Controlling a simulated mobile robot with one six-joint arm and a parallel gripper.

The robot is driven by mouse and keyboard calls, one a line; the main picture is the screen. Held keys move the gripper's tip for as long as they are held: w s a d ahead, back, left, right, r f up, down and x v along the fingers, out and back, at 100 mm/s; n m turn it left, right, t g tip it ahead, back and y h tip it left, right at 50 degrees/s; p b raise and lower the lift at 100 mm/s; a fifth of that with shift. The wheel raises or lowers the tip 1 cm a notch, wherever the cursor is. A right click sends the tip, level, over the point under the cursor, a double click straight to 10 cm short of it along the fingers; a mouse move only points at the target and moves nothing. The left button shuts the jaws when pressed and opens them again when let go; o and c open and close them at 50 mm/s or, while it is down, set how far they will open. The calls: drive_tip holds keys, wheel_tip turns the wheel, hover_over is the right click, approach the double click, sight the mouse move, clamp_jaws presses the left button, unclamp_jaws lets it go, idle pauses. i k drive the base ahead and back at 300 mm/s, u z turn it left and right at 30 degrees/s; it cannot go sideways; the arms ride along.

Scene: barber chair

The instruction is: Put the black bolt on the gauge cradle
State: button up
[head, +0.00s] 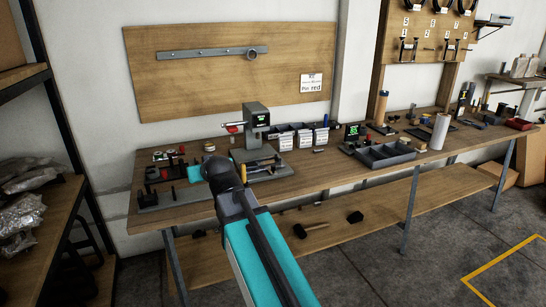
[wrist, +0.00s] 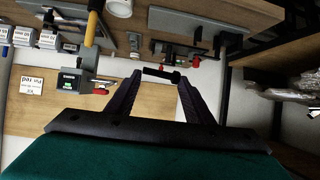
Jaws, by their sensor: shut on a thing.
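In the wrist view, my gripper (wrist: 160,82) is shut on the black bolt (wrist: 162,74), which lies crosswise between the two dark fingertips. In the head view my arm hides much of the gripper, and I cannot make out the bolt there. The gauge (head: 257,117), grey with a green display and a red part at its left, stands on the bench to the right of my arm. The gauge also shows at the left in the wrist view (wrist: 72,80), apart from the bolt. I cannot clearly tell the cradle from the gauge's base.
A grey rack (head: 160,200) with several upright parts stands at the bench's left. Labelled bins (head: 303,138) are right of the gauge, and a grey divided tray (head: 386,154) lies farther right. A shelf unit (head: 65,130) stands at far left.

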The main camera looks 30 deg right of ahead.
sight(356, 146)
drive_tip(key=u, duration=0.05)
drive_tip(key=i, duration=1)
drive_tip(key=z, duration=0.05)
